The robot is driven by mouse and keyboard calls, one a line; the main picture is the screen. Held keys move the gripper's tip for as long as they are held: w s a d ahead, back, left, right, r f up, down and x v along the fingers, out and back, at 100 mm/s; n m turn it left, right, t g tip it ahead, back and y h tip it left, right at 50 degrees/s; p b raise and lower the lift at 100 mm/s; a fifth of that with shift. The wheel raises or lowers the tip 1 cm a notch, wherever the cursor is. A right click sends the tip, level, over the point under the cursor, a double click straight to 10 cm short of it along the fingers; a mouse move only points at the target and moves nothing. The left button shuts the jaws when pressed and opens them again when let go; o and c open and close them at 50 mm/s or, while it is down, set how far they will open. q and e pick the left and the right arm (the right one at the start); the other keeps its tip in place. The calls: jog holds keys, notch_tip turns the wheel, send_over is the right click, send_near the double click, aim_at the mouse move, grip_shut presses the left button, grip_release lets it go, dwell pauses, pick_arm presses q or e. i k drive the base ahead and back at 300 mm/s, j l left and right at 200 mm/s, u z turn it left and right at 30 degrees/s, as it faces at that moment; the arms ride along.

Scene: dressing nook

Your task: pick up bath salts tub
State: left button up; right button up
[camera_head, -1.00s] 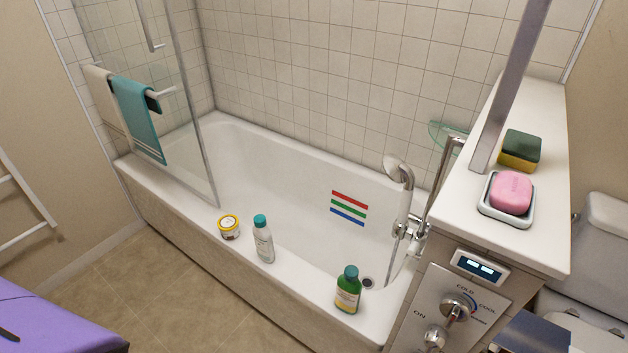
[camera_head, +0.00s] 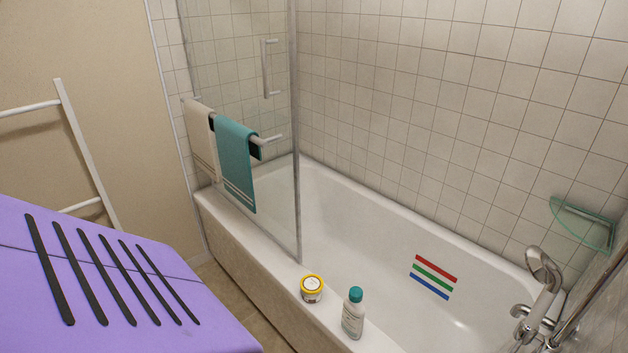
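The bath salts tub (camera_head: 312,289) looks like a small white jar with a yellow lid and a label. It stands on the near rim of the white bathtub (camera_head: 235,222), at the lower middle of the head view. A clear bottle with a teal cap (camera_head: 353,313) stands on the same rim, just right of the tub and apart from it. Neither of my grippers shows in the head view.
A glass screen (camera_head: 297,140) rises from the rim behind and left of the tub, with a teal towel (camera_head: 236,165) on its bar. A purple surface with black strips (camera_head: 110,290) fills the lower left. A shower head (camera_head: 543,268) is at the right.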

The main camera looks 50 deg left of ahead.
aim_at(311, 285)
jog(key=j+z, duration=0.35)
jog(key=j, duration=0.75)
jog(key=j+u, duration=0.4)
jog(key=i+j+u, duration=0.1)
jog(key=j+u, duration=0.3)
jog(key=i+j+u, duration=0.1)
jog(key=u, duration=0.65)
